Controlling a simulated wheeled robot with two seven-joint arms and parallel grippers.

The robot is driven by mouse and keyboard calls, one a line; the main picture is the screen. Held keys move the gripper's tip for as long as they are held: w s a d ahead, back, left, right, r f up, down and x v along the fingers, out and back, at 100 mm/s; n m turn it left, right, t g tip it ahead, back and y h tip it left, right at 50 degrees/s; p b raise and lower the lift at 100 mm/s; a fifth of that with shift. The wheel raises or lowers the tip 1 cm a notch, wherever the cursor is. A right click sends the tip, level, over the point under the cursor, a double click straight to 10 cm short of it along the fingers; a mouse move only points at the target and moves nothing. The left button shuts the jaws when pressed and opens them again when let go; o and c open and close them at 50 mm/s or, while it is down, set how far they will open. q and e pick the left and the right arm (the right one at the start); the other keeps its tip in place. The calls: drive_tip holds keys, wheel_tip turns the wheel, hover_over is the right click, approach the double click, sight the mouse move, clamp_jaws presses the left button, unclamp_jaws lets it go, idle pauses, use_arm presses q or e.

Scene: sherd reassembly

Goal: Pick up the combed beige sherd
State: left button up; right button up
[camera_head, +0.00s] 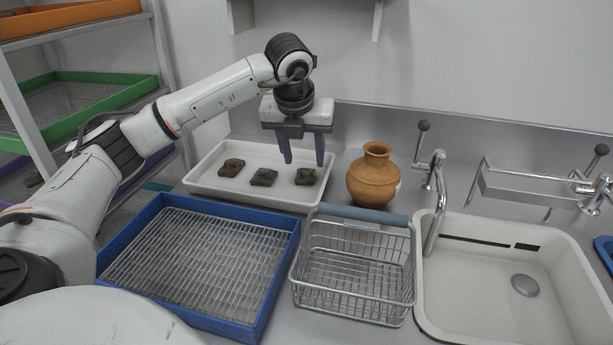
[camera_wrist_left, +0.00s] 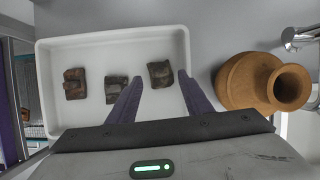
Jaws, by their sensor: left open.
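Three small dark-brown sherds lie apart in a row in a white tray (camera_head: 215,190): a left one (camera_head: 231,167), a middle one (camera_head: 263,177) and a right one (camera_head: 306,176). None looks clearly beige, and I cannot make out combing. In the left wrist view the left sherd (camera_wrist_left: 75,84) is reddish brown, the middle one (camera_wrist_left: 116,89) darker, and the right one (camera_wrist_left: 161,74) grey-brown. My left gripper (camera_head: 304,160) is open and empty, its purple fingers pointing down above the right sherd. In the wrist view that sherd shows between the fingertips. My right gripper is out of view.
An orange clay jar (camera_head: 373,180) stands close right of the tray. In front are a blue-rimmed rack tray (camera_head: 272,290) and a wire basket (camera_head: 352,270). A sink (camera_head: 500,285) with a tap (camera_head: 436,190) is at right. Shelves (camera_head: 80,100) stand at left.

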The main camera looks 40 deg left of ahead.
sight(306, 171)
use_arm(q)
drive_tip(key=x, duration=0.4)
drive_tip(key=shift+s+f, duration=0.15)
drive_tip(key=shift+f, duration=0.05)
drive_tip(key=shift+d, duration=0.1)
drive_tip(key=c, duration=0.9)
